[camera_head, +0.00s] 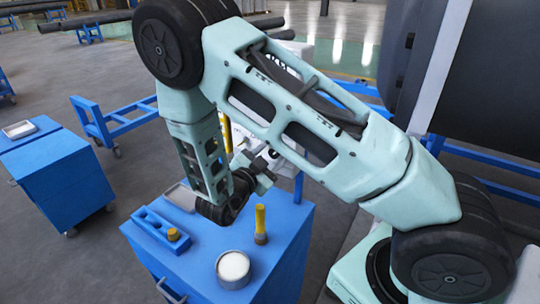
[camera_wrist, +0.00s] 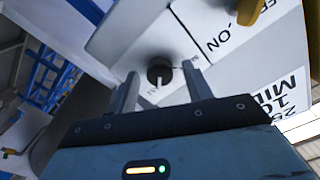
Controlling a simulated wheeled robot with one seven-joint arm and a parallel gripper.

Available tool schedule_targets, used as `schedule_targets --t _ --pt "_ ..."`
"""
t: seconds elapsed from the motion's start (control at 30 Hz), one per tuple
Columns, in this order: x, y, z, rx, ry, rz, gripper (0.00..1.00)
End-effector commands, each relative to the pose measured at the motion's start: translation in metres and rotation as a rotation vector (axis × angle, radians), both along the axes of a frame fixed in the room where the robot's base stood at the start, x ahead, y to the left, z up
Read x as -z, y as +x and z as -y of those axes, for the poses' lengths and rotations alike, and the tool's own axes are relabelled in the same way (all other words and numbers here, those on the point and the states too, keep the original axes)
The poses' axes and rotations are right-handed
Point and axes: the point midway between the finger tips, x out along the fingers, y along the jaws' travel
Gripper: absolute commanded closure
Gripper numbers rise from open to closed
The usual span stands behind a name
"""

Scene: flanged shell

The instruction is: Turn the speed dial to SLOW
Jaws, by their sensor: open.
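A small black round dial (camera_wrist: 159,71) sits on a pale panel (camera_wrist: 125,45) in the wrist view. A white strip or mark shows just below it; its lettering is too blurred to read, so I cannot tell the dial's setting. My gripper (camera_wrist: 160,82) is open, with one finger on each side of the dial in the picture. I cannot tell whether the fingers touch it. In the head view my gripper (camera_head: 262,174) is small and partly hidden near the white machine (camera_head: 240,135), whose dial is hidden behind my arm.
A yellow part (camera_wrist: 249,10) stands beside an "ON" label on the panel. Another label (camera_wrist: 284,97) reads partly "MIL". A blue cabinet (camera_head: 270,285) below my arm bears a white-topped round container (camera_head: 233,268), a yellow-handled item (camera_head: 260,222) and a blue holder (camera_head: 155,226).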

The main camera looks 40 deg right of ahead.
Motion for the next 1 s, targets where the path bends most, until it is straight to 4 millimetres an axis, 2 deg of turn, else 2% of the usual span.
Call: schedule_targets --t 0.1,0.13,0.27,0.3,0.67,1.0 --pt "0.0001 -0.0001 -0.0001 0.000 0.000 0.000 0.50" --pt "0.0001 0.0000 -0.0001 0.000 0.000 0.000 0.56" --pt "0.0001 0.0000 -0.0002 0.001 -0.001 0.000 0.92" --pt "0.0000 -0.0001 -0.0003 0.001 -0.001 0.000 0.95" --pt "-0.0002 -0.0002 -0.0003 0.001 -0.016 -0.043 0.95" --pt "-0.0006 -0.0003 -0.0005 0.001 -0.096 -0.263 0.95"
